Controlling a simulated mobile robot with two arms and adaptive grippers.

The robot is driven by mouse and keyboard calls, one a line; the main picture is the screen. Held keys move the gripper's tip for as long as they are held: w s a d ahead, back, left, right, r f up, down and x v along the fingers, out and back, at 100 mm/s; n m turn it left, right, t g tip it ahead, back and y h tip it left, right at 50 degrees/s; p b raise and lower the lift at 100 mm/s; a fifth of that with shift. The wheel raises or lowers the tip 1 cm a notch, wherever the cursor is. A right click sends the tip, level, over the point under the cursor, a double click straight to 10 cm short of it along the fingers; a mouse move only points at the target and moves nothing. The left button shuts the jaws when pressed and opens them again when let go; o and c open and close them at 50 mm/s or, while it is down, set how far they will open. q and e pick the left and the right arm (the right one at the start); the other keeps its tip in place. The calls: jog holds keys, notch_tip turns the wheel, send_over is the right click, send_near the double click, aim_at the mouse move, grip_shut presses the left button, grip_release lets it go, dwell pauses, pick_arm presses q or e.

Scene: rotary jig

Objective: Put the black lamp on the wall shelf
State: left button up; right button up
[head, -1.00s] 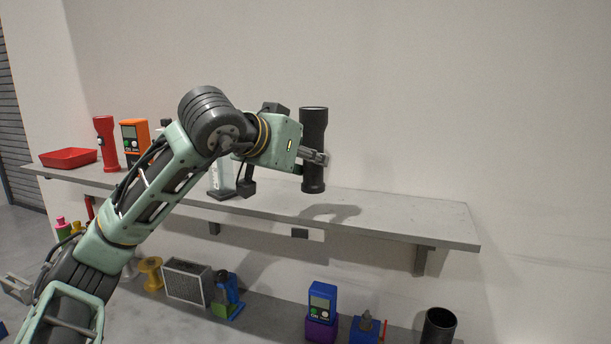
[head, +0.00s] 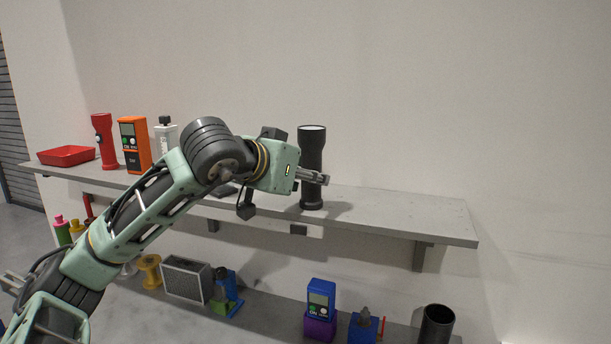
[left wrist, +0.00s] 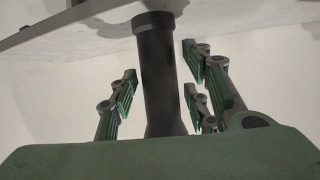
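The black lamp (head: 312,150), a flashlight shape with a pale lens on top, stands upright at the front middle of the wall shelf (head: 400,215). Its base appears to rest on the shelf, and its shadow meets the base. My left gripper (head: 314,177) reaches in from the left around the lamp's middle. In the left wrist view, which looks upside down, the lamp (left wrist: 157,75) stands between the spread fingers, with gaps at its sides. The left gripper is open. My right gripper is out of view.
Left on the shelf are a red tray (head: 66,156), a red lamp (head: 104,142), an orange meter (head: 135,145) and a white bottle (head: 166,140). The shelf right of the black lamp is clear. Below are a blue meter (head: 321,298) and a black cup (head: 437,325).

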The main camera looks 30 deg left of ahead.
pick_arm(q)
jog(key=shift+r, duration=0.1)
jog(key=shift+r, duration=0.2)
jog(key=b+v, duration=0.1)
jog(key=v, duration=1.1)
jog(key=shift+f, duration=0.1)
jog(key=shift+f, duration=0.1)
